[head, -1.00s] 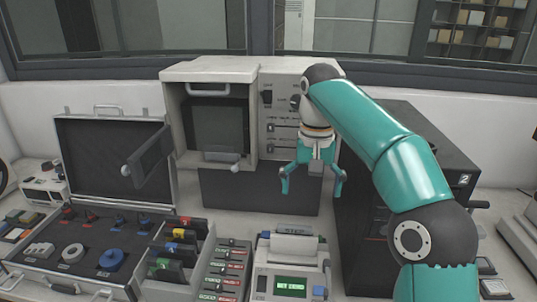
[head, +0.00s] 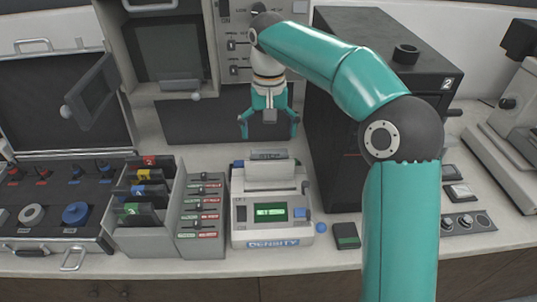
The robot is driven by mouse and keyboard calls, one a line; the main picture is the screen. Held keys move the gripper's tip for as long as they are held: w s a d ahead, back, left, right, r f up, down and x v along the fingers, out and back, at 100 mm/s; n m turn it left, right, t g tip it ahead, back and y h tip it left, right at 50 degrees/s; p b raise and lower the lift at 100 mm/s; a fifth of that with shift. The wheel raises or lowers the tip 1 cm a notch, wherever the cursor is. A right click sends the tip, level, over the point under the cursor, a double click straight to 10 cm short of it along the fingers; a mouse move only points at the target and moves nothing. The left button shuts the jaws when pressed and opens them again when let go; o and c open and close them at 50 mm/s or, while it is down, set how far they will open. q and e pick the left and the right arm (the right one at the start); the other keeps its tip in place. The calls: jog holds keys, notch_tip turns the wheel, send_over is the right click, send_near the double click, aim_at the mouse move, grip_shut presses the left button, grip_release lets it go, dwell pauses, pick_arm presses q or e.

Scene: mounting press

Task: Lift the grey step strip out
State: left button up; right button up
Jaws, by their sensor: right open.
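The grey step strip (head: 268,154) stands at the back of the white density meter (head: 273,240), with its lettered top edge showing above a pale plate. Its lower part is hidden. My right gripper (head: 268,130) is open and empty, pointing down. Its two fingers are spread just above the strip's top edge in the head view, one to each side. I cannot tell how far apart in depth they are. My left gripper is not in view.
Left of the meter are a grey rack of labelled strips (head: 201,228) and a bin of coloured tabbed cards (head: 150,238). A black cabinet (head: 335,130) stands close on the right. An open case (head: 25,225) lies far left.

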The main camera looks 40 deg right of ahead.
aim_at(269, 152)
jog(key=shift+f, duration=3.15)
